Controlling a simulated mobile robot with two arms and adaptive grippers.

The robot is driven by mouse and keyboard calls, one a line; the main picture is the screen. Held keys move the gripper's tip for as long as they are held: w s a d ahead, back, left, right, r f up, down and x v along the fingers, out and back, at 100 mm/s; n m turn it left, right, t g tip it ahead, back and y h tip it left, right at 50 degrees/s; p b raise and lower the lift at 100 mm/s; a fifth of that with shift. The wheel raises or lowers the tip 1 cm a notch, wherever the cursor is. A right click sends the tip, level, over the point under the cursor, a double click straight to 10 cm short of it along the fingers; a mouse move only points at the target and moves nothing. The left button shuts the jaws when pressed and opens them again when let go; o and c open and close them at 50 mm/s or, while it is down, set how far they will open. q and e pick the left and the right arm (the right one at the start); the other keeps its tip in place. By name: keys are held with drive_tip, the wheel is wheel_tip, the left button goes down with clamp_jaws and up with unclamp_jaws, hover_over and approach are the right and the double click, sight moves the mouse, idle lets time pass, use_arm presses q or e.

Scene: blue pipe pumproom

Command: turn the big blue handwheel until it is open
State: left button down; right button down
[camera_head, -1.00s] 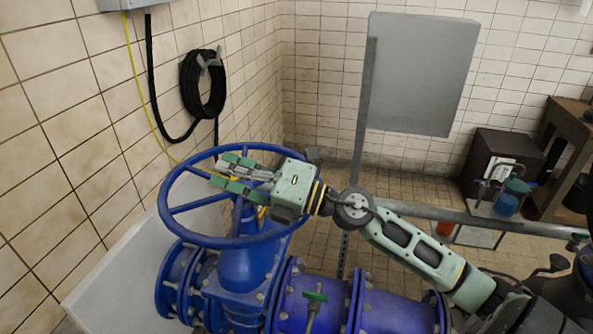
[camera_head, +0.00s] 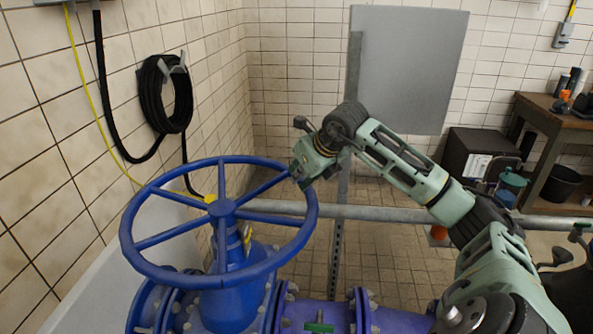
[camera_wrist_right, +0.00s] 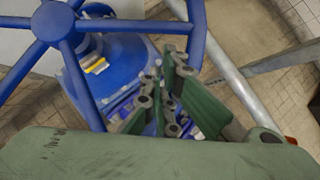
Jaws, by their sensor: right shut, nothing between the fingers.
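The big blue handwheel (camera_head: 137,258) lies nearly flat on top of the blue valve, with several spokes meeting at its hub. It also shows in the right wrist view (camera_wrist_right: 197,30), rim and spokes close to my fingers. My right gripper (camera_head: 298,178) is at the right part of the rim, pointing down. Its fingers are mostly hidden in the head view. In the right wrist view the fingers (camera_wrist_right: 160,95) are shut with nothing between them, beside the rim; whether they touch it I cannot tell. My left gripper is not in view.
A grey horizontal pipe (camera_head: 390,214) runs behind the wheel, beside an upright post (camera_head: 338,230). A tiled wall with a black hose coil (camera_head: 165,95) is at left. A grey panel (camera_head: 408,70) stands behind my right arm. Blue flanged pipe (camera_head: 335,315) lies below.

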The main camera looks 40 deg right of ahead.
drive_tip(key=p+x, duration=0.1)
drive_tip(key=x, duration=0.5)
drive_tip(key=shift+w, duration=0.35)
drive_tip(key=shift+f, duration=0.15)
drive_tip(key=shift+w+f, duration=0.1)
drive_tip(key=shift+w, duration=0.1)
drive_tip(key=shift+w+d+n+y+b, duration=0.15)
drive_tip(key=shift+w+n+b, duration=0.1)
drive_tip(key=shift+w, duration=0.4)
drive_tip(key=shift+w+d+n+y+b, duration=0.15)
drive_tip(key=shift+w+n, duration=0.1)
drive_tip(key=shift+w, duration=0.4)
